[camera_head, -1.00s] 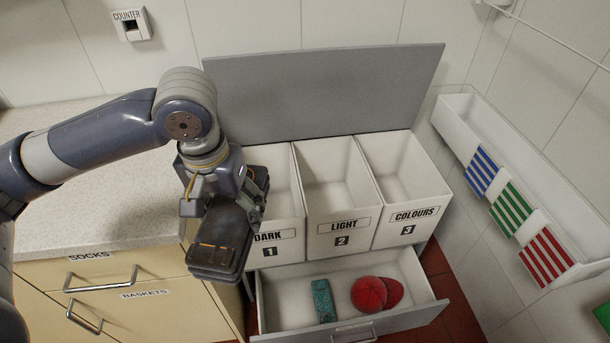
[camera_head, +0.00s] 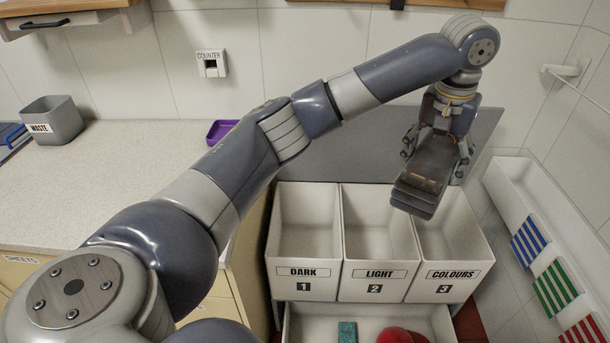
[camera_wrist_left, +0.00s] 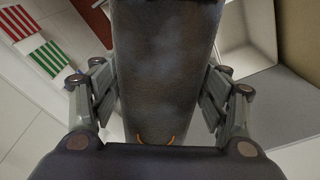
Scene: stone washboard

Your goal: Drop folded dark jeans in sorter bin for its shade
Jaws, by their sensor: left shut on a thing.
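My left gripper (camera_head: 437,150) is shut on the folded dark jeans (camera_head: 420,192). It holds them in the air in front of the raised grey lid, over the boundary between the LIGHT and COLOURS bins. The jeans also fill the middle of the left wrist view (camera_wrist_left: 165,70), between the two fingers. The sorter has three white bins in a row: DARK (camera_head: 303,272), LIGHT (camera_head: 374,274) and COLOURS (camera_head: 448,276). The DARK bin, numbered 1, is at the left and looks empty inside. The jeans hide part of the COLOURS bin. My right gripper is not in view.
The grey lid (camera_head: 335,155) stands up behind the bins. An open drawer below holds a teal item (camera_head: 347,332) and a red cap (camera_head: 400,336). A purple tray (camera_head: 221,131) and a WASTE bin (camera_head: 54,120) stand on the left counter. A white trough (camera_head: 515,180) runs along the right.

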